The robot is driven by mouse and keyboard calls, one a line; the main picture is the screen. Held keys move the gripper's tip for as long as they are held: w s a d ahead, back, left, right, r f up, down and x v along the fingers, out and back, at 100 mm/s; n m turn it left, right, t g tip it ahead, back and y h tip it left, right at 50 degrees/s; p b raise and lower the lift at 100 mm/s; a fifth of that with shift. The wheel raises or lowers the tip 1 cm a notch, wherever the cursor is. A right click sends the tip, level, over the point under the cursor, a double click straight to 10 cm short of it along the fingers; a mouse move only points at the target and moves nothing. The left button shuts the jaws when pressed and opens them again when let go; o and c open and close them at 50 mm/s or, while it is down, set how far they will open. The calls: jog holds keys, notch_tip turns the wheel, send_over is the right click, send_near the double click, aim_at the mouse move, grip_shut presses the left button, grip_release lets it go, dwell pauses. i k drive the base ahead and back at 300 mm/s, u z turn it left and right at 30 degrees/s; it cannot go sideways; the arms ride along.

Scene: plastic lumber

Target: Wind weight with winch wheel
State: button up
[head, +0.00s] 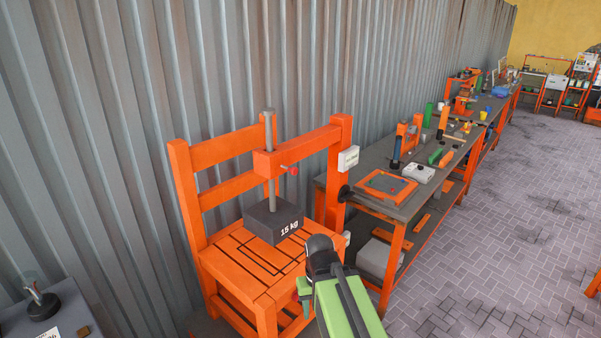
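The dark grey weight (273,222), marked 15 kg, is on or just above the slatted seat of an orange chair-like stand (185,185). A grey rod (270,160) rises from it through the stand's orange crossbeam (300,150). A small red knob (292,170) sits on the beam. A black round part (345,192), possibly the winch wheel, shows on the right side of the upright post (338,170). My green and black arm reaches up from the bottom centre. Green parts, apparently my gripper (304,288), show at the seat's front right; its fingertips cannot be made out.
A long dark workbench (410,200) with orange legs and several tools runs along the corrugated wall to the right. A grey table edge (50,310) is at bottom left. The paved floor (500,240) on the right is mostly clear.

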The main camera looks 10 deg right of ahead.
aim_at(344, 193)
jog(key=z, duration=0.4)
jog(key=k, duration=0.6)
jog(key=z, duration=0.65)
jog(key=k, duration=0.9)
jog(key=z, duration=0.9)
jog(key=i, duration=1.4)
jog(key=u, duration=1.05)
jog(key=i, duration=1.3)
jog(key=u, duration=0.7)
jog(key=k, duration=0.75)
jog(key=u, duration=0.25)
jog(key=i, duration=0.8)
jog(key=z, duration=0.05)
